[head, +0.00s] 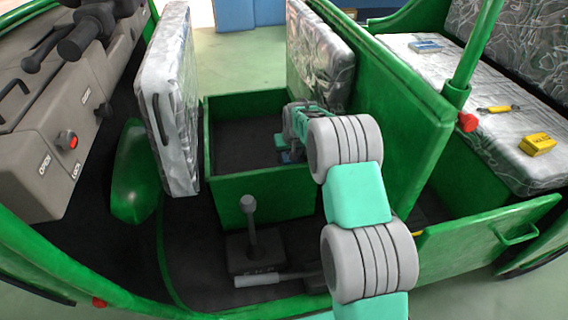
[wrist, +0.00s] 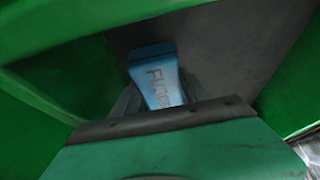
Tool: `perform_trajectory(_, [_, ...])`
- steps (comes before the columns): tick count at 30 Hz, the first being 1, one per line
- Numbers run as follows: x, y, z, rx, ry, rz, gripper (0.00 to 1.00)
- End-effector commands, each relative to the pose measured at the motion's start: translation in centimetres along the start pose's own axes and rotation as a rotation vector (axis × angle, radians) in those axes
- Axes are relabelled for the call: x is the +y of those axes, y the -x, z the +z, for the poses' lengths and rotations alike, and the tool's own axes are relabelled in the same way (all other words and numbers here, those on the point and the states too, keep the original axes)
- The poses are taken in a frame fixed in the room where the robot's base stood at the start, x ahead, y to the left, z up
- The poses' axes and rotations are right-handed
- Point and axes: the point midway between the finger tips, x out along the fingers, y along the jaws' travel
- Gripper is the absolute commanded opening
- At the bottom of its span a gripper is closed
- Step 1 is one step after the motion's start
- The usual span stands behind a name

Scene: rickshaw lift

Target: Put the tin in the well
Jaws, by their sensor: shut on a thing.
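The tin (wrist: 155,75) is a blue box with dark lettering, held between my gripper's fingers in the wrist view. In the head view a small blue part of the tin (head: 285,157) shows under my gripper (head: 288,148); my wrist hides the rest. My gripper is shut on the tin. The well is the open green box (head: 262,183) with a dark floor, between the two front seats. My gripper is over the right part of the well, inside its outline in the picture. I cannot tell how far the tin is above the floor.
Silver seat backs (head: 170,95) stand left and right of the well. A green partition (head: 400,110) rises to the right. The rear bench (head: 460,90) holds a blue item, a yellow-handled tool and a yellow box (head: 537,144). A lever (head: 249,215) stands before the well.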

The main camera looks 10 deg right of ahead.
Motion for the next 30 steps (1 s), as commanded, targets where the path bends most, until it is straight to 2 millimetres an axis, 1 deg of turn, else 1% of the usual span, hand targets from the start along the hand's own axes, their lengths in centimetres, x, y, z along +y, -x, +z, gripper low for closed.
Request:
perform_trajectory(1, [0.0, -1.1, 0.6, -0.003, 0.000, 0.000, 0.01])
perform_trajectory(3, [0.0, -2.5, 1.1, -0.003, 0.000, 0.000, 0.01])
perform_trajectory(5, [0.0, -3.4, 1.5, -0.002, 0.000, 0.000, 0.01])
perform_trajectory(12, [0.0, -3.5, 1.5, 0.001, 0.000, 0.000, 0.01])
perform_trajectory(16, [0.0, -4.0, 1.6, 0.000, 0.000, 0.000, 0.01])
perform_trajectory(17, [0.0, -4.0, 1.7, 0.000, 0.000, 0.000, 0.53])
perform_trajectory(24, [0.0, -3.9, 1.6, -0.001, 0.000, 0.000, 0.73])
perform_trajectory(25, [0.0, -3.9, 1.6, -0.001, 0.000, 0.000, 0.74])
perform_trajectory(30, [0.0, -3.9, 1.7, -0.001, 0.000, 0.000, 0.74])
